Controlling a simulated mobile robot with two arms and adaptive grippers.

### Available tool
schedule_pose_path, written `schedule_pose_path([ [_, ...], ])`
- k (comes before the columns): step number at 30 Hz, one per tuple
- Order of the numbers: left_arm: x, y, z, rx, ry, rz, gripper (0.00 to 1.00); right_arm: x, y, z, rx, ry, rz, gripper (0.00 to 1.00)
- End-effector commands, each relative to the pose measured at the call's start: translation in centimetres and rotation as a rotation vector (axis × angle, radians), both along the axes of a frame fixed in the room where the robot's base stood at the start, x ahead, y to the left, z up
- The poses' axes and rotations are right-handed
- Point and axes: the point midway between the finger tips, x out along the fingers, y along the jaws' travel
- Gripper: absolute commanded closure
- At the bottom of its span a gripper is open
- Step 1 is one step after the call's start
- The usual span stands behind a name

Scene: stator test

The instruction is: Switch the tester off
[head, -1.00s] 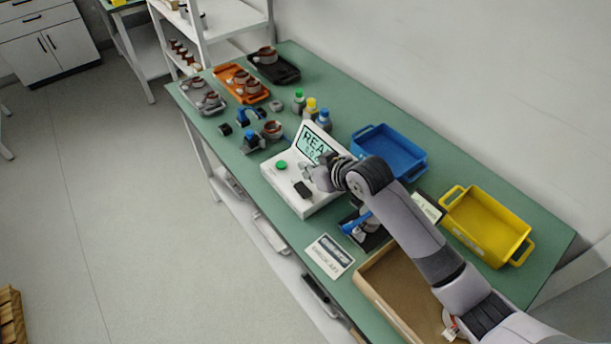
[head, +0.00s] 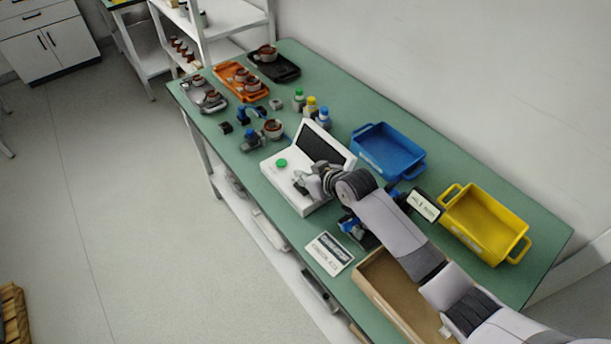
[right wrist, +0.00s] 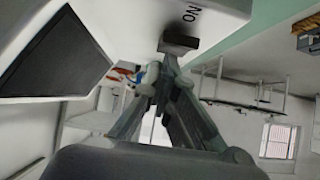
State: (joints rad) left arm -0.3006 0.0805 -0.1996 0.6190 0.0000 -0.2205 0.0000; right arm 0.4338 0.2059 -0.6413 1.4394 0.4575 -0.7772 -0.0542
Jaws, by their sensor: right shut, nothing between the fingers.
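The tester (head: 283,176) is a white box with a green button (head: 282,163) and a tilted screen (head: 319,146). The screen is dark, and it is also dark in the right wrist view (right wrist: 55,60). My right gripper (head: 302,183) is shut and empty, low over the front right part of the tester, where it hides the black switch in the head view. In the right wrist view the dark switch (right wrist: 180,42) is just beyond the fingertips (right wrist: 162,62), near printed letters; whether they touch is unclear. My left gripper is not in view.
A blue bin (head: 388,150) and a yellow bin (head: 485,226) stand right of the tester. A cardboard-coloured tray (head: 392,296) and a label card (head: 329,254) lie nearer. Bottles (head: 311,106) and trays with parts (head: 240,82) stand farther left.

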Motion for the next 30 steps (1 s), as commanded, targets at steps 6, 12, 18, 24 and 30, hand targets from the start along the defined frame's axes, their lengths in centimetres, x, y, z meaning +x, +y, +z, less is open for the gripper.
schedule_pose_path([
  [6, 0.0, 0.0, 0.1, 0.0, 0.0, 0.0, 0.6, -0.1, -0.2, -0.1, -0.002, 0.002, -0.001, 1.0],
  [12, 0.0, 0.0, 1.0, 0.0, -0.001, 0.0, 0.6, -0.8, -0.7, -0.1, -0.005, 0.005, -0.002, 1.0],
  [18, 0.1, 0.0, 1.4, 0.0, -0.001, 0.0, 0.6, -1.4, -1.1, -0.3, -0.005, 0.005, -0.001, 1.0],
  [24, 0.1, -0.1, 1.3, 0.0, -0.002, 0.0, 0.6, -1.4, -1.1, -0.4, -0.005, 0.005, -0.001, 1.0],
  [30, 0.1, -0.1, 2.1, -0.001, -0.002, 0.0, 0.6, -1.3, -1.1, 0.4, -0.005, 0.004, -0.002, 1.0],
])
